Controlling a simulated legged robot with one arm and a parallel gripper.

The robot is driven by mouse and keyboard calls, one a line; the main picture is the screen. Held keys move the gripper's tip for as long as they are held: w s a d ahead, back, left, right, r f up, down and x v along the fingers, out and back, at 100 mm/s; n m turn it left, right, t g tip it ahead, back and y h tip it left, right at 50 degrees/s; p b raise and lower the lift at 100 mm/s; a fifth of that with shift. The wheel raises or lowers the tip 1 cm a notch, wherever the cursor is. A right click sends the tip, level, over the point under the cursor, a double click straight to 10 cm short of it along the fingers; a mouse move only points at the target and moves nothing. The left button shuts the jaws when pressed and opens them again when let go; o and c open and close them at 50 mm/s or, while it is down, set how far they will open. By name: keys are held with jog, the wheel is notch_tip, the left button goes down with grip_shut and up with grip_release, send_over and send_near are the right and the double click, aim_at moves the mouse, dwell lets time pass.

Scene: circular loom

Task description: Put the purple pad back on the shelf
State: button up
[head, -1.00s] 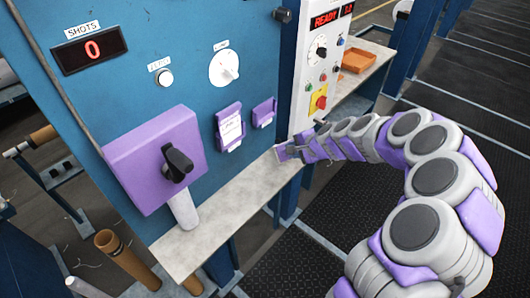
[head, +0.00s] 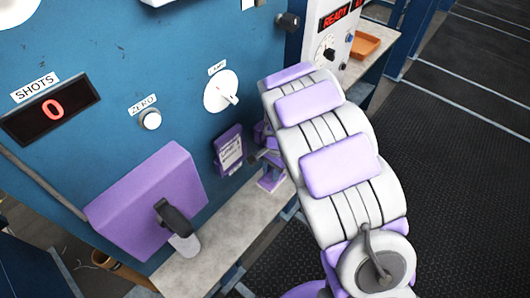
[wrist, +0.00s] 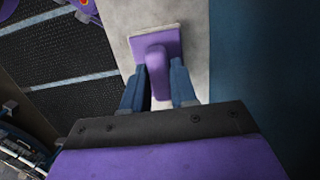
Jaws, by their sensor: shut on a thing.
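The purple pad (wrist: 172,38) has a flat plate with a pale edge and a raised purple handle. In the wrist view the two dark blue fingers of my gripper (wrist: 157,78) are on either side of the handle and shut on it. The pad is over the pale grey shelf (wrist: 190,15). In the head view the pad (head: 272,181) is low beside the blue panel, at the right part of the shelf (head: 207,238), below my gripper (head: 268,160). I cannot tell whether it touches the shelf. My arm hides part of that area.
A purple box (head: 140,205) with a black lever juts out over the shelf's left part. A label holder (head: 229,150) and white dial (head: 221,91) are on the blue panel (head: 130,60). An orange tray (head: 366,46) is farther back. Dark floor matting (head: 450,150) at right is clear.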

aim_at(270, 178)
jog(key=shift+r, duration=0.15)
jog(key=shift+s, duration=0.2)
jog(key=shift+s+d+f, duration=0.1)
jog(key=shift+d+f, duration=0.1)
jog(key=shift+d+f+b, duration=0.1)
jog(key=shift+f+b, duration=0.2)
jog(key=shift+f, duration=0.05)
jog(key=shift+w+f+b, duration=0.2)
jog(key=shift+f+b, duration=0.1)
jog(key=shift+f, duration=0.5)
jog(key=shift+a+f, duration=0.25)
jog(key=shift+f, duration=0.2)
jog(key=shift+a+f, duration=0.1)
jog(key=shift+a, duration=0.15)
jog(key=shift+d, duration=0.35)
